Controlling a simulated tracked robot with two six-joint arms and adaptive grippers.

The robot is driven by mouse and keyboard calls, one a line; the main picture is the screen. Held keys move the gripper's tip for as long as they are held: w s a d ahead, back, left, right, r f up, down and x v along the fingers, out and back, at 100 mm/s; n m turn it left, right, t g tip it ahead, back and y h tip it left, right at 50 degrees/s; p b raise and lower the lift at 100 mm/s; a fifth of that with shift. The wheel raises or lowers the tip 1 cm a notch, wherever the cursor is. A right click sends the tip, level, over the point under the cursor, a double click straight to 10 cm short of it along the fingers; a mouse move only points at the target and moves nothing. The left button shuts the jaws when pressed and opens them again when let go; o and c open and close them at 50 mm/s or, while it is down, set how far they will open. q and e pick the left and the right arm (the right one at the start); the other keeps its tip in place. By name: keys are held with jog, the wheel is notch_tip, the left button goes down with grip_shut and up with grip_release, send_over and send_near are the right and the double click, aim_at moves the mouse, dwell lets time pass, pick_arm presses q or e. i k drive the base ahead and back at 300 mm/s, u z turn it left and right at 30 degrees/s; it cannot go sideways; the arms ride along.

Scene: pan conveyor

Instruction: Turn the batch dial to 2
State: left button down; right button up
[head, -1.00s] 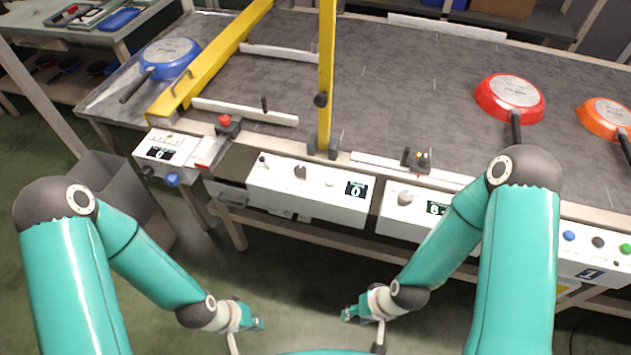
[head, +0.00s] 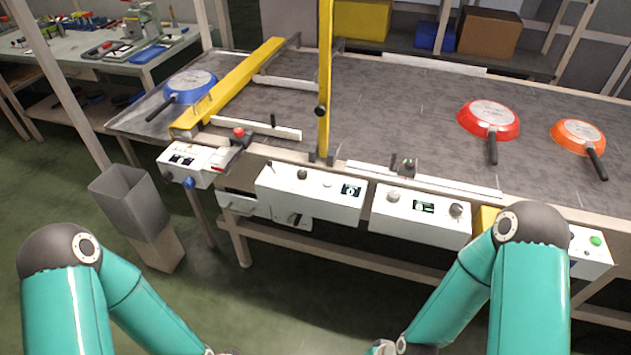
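Several white control boxes line the conveyor's front edge, and I cannot tell which knob is the batch dial. The middle box (head: 290,192) has a dark knob (head: 302,174) and a small lit display (head: 351,189). The box to its right (head: 400,217) has a pale knob (head: 393,196), a display (head: 423,207) and a dark knob (head: 456,210). The left box (head: 203,176) has dark displays and a blue knob (head: 190,182). The digits and dial marks are too small to read surely. Both my arms reach down to the bottom edge, with the grippers out of view and away from the boxes.
A blue pan (head: 191,84), a red pan (head: 489,118) and an orange pan (head: 578,136) lie upside down on the grey conveyor (head: 400,100). A yellow post (head: 325,70) stands behind the middle box. A grey bin (head: 125,195) stands at left. My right arm partly covers the far-right box (head: 592,256).

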aim_at(302, 174)
jog(key=u, duration=0.15)
jog(key=i, duration=0.9)
jog(key=z, duration=0.05)
